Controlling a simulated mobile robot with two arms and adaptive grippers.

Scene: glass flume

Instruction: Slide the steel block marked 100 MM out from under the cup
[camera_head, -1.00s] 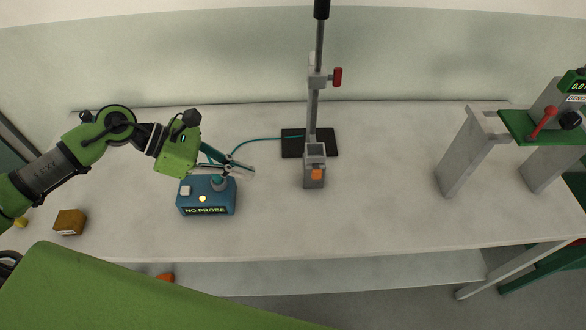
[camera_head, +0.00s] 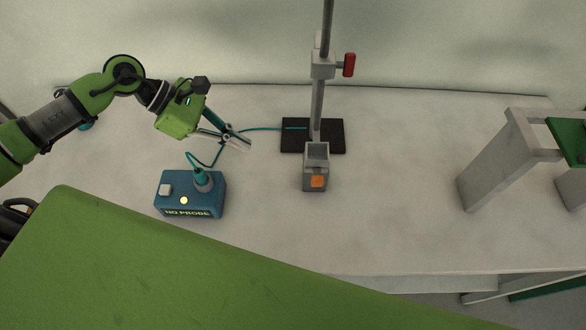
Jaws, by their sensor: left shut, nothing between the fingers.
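A small grey block (camera_head: 311,184) with an orange patch on its front stands upright on the bench, below the middle of the picture. I cannot read any marking on the block, nor tell whether cup and block touch. My left gripper (camera_head: 244,143) is shut and empty, left of the cup and clear of it, beyond the blue box. My right gripper is not in view.
A blue box (camera_head: 210,200) reading "NO PROBE" has a teal plug (camera_head: 202,180) with a cable running to the black stand base (camera_head: 332,140). The post carries a red knob (camera_head: 349,65). A grey frame (camera_head: 492,170) stands right. The bench (camera_head: 400,190) between is clear.

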